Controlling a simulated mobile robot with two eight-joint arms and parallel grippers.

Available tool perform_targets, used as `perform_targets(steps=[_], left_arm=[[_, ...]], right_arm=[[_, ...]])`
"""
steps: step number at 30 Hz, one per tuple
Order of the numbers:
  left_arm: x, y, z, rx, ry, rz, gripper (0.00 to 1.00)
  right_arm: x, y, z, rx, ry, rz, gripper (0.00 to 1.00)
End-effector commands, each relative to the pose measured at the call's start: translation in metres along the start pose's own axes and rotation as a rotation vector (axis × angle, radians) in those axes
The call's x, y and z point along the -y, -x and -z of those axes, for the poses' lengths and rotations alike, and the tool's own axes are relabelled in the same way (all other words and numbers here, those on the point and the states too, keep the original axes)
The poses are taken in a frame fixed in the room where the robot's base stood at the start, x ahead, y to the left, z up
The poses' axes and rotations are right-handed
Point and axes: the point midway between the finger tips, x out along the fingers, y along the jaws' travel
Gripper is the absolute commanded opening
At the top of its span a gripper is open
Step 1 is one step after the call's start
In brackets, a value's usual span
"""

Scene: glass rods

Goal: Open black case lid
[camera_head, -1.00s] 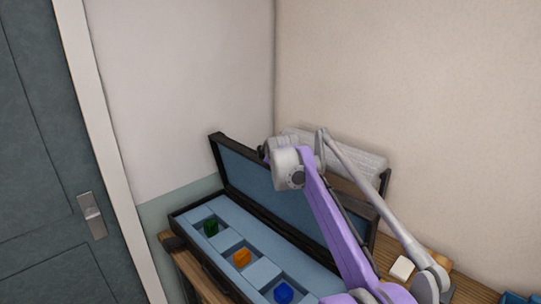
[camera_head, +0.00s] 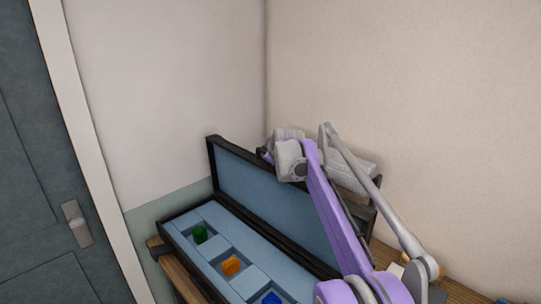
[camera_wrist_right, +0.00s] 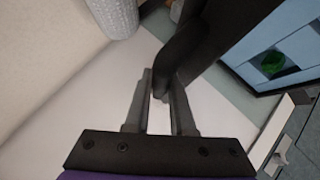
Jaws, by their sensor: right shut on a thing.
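The black case (camera_head: 184,268) lies open on the wooden table, with a light blue insert. Its lid (camera_head: 268,200) stands steeply up along the back edge, blue lining toward me. A green piece (camera_head: 200,233), an orange piece (camera_head: 231,265) and a blue piece (camera_head: 271,298) sit in separate recesses. My right arm reaches across the lid, and the right gripper (camera_wrist_right: 161,85) is at the lid's upper edge. In the right wrist view its fingers close on a black part of the lid (camera_wrist_right: 225,35). In the head view the fingertips are mostly hidden. My left gripper is out of view.
A grey-white ribbed object (camera_head: 352,172) is behind the lid near the wall. The wooden table (camera_head: 175,275) shows at the case's left end and at the right. A dark door (camera_head: 30,150) with a metal handle is at left.

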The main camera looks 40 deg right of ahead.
Motion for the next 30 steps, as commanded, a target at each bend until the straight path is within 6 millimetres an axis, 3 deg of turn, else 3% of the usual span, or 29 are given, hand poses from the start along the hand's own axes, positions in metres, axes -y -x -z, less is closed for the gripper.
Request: perform_targets(steps=[1, 2, 7, 17, 20, 30], left_arm=[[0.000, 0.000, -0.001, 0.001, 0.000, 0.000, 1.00], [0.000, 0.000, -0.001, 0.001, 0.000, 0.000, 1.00], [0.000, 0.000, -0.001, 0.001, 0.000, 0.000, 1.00], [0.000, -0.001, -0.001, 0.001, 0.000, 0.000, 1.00], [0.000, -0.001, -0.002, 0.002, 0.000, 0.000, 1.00], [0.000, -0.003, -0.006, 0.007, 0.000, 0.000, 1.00]], right_arm=[[0.002, -0.001, -0.002, 0.004, 0.000, 0.004, 0.00], [0.002, -0.001, -0.002, 0.004, 0.000, 0.004, 0.24], [0.001, 0.000, -0.001, 0.003, 0.001, 0.003, 0.52], [0.002, 0.003, -0.001, 0.003, 0.001, 0.004, 0.52], [0.002, 0.015, -0.002, 0.003, 0.001, 0.003, 0.52], [0.001, 0.082, -0.001, 0.002, 0.000, 0.001, 0.52]])
